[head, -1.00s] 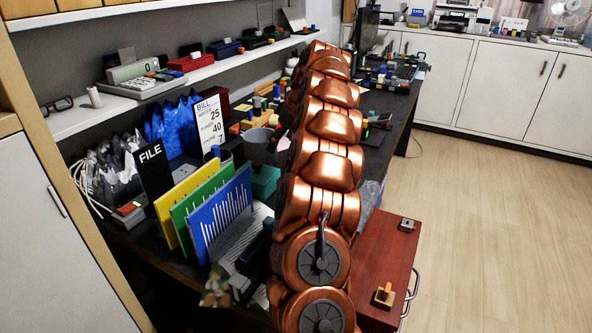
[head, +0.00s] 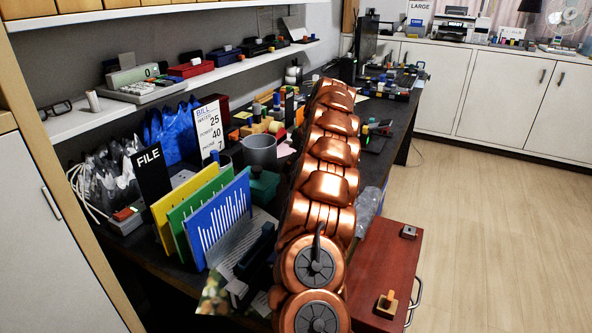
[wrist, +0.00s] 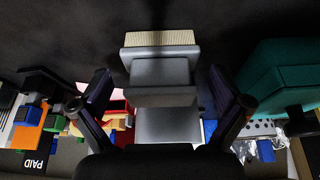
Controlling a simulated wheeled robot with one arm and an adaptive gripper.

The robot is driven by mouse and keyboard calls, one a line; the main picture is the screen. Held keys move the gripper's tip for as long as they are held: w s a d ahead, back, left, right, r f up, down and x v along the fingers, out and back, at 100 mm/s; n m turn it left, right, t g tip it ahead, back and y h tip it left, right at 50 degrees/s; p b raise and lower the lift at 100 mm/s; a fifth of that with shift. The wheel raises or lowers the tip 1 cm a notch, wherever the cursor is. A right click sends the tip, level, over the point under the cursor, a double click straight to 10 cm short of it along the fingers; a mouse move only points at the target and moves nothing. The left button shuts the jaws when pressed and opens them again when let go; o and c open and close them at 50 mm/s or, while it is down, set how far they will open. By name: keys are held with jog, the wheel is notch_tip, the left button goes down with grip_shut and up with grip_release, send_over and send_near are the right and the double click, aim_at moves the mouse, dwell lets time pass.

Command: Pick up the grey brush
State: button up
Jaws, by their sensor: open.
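The grey brush (wrist: 163,72) is in the middle of the wrist view, with a stepped grey body and a cream bristle strip (wrist: 160,38) along its far end. My gripper (wrist: 160,82) is open, with one dark finger on each side of the brush. Gaps show between both fingers and its sides, and it is not gripped. The brush's near end is hidden behind the dark gripper body. In the head view my copper arm reaches over the desk and hides the gripper, and I cannot make out the brush there.
A teal block (wrist: 285,75) stands close to the right finger. Coloured items and a PAID label (wrist: 35,163) lie to the left. In the head view, upright folders (head: 220,218), a grey mug (head: 260,148) and a red-brown cabinet (head: 385,270) flank my arm. The floor at right is clear.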

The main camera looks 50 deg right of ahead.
jog(key=x, duration=0.2)
jog(key=shift+a+f, duration=0.1)
jog(key=shift+f, duration=0.2)
jog(key=shift+r, duration=0.1)
jog(key=c, duration=1.2)
jog(key=shift+o, duration=0.2)
jog(key=shift+r, duration=1.8)
jog(key=shift+s+a+r, duration=0.1)
jog(key=shift+s+a, duration=0.1)
jog(key=shift+s, duration=0.2)
jog(key=shift+s+a+r, duration=0.2)
jog(key=shift+s+a, duration=1.15)
jog(key=shift+s, duration=0.75)
jog(key=shift+s+a+r, duration=0.2)
jog(key=shift+s+a, duration=1.15)
jog(key=shift+s, duration=0.8)
jog(key=shift+s+a+r, duration=0.2)
jog(key=shift+s+a, duration=1.15)
jog(key=shift+s, duration=0.75)
